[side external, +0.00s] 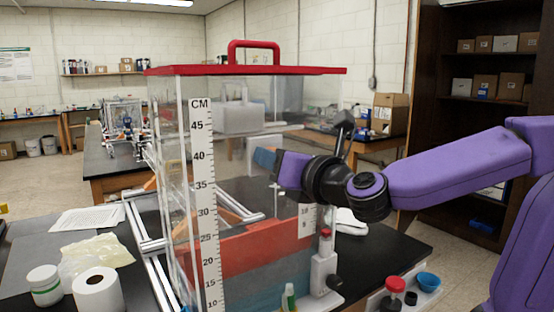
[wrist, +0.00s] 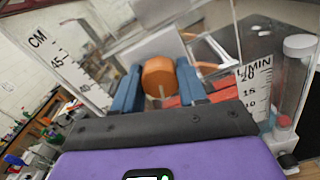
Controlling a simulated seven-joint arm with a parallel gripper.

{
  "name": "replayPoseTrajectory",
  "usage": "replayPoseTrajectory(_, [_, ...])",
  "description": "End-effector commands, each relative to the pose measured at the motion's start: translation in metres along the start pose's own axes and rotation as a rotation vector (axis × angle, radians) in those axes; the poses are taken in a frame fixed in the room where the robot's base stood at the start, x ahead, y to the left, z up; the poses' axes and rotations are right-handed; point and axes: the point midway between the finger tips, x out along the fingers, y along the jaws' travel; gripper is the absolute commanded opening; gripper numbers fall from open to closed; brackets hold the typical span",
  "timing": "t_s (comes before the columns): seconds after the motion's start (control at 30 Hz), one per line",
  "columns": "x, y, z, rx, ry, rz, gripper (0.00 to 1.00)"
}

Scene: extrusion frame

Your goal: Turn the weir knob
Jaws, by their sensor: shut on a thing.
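The weir knob, an orange, faceted, rounded piece (wrist: 158,74), sits between the two blue fingers of my gripper (wrist: 159,84) in the wrist view. The fingers are on either side of it and shut on it. In the side view my gripper (side external: 266,159) reaches in from the right at the clear tank, its blue fingertip seen near the right wall. The knob cannot be made out clearly there. The clear tank (side external: 180,240) has a red lid (side external: 245,71) with a handle and a CM scale (side external: 203,200) on its front corner.
A flow meter (side external: 324,270) marked in L/MIN stands at the tank's right side, close below my gripper. A paper roll (side external: 98,290), a white jar (side external: 44,285) and papers lie at the left. A red-capped jar (side external: 394,290) and blue bowl (side external: 428,281) are at the lower right.

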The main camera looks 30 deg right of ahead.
Motion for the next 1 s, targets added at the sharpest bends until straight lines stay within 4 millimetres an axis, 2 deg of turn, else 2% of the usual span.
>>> replayPoseTrajectory(0.4, [-0.0004, 0.0000, 0.0011, 0.263, -0.003, 0.002, 0.11])
replayPoseTrajectory(1.0, [-0.0004, -0.0003, 0.0014, 0.334, -0.004, 0.001, 0.11])
